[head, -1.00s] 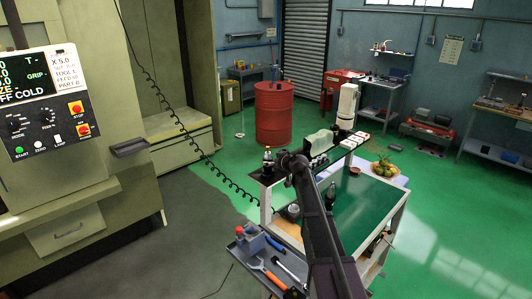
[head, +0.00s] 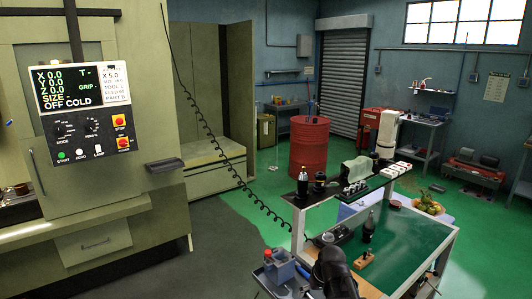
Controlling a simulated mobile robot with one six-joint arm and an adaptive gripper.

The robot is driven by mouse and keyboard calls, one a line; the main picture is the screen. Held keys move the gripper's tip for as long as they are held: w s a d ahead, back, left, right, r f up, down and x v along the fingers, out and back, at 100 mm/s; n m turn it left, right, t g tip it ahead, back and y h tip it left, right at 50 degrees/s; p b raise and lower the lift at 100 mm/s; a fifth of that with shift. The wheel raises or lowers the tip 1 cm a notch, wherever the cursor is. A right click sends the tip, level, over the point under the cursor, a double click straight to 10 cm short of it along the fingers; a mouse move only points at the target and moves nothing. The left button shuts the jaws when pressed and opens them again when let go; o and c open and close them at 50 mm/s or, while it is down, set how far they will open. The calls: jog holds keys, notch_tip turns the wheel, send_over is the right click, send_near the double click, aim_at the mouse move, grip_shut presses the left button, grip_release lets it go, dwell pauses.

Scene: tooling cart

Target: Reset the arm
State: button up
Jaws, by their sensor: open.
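The dark end of my arm (head: 336,272) shows at the bottom of the head view, in front of the green-topped cart. Only a short, rounded dark part of it is seen. I cannot make out my gripper's fingers in this view. The tooling cart (head: 405,243) has a green top, light legs and a raised shelf at its back. On the top stand a dark bottle-like tool (head: 368,228) and a small wooden piece with a dark knob (head: 364,259).
A blue-grey side tray (head: 262,279) with a blue box (head: 279,266) sits left of my arm. A machine with a control panel (head: 80,100) stands at left, a coiled cable hanging beside it. A red drum (head: 309,146) stands behind. Grey floor between machine and cart is clear.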

jog(key=s+d+f+m+g+h+b, duration=0.2)
jog(key=s+f, duration=0.1)
jog(key=s, duration=0.7)
jog(key=shift+f, duration=0.4)
jog(key=shift+d, duration=0.1)
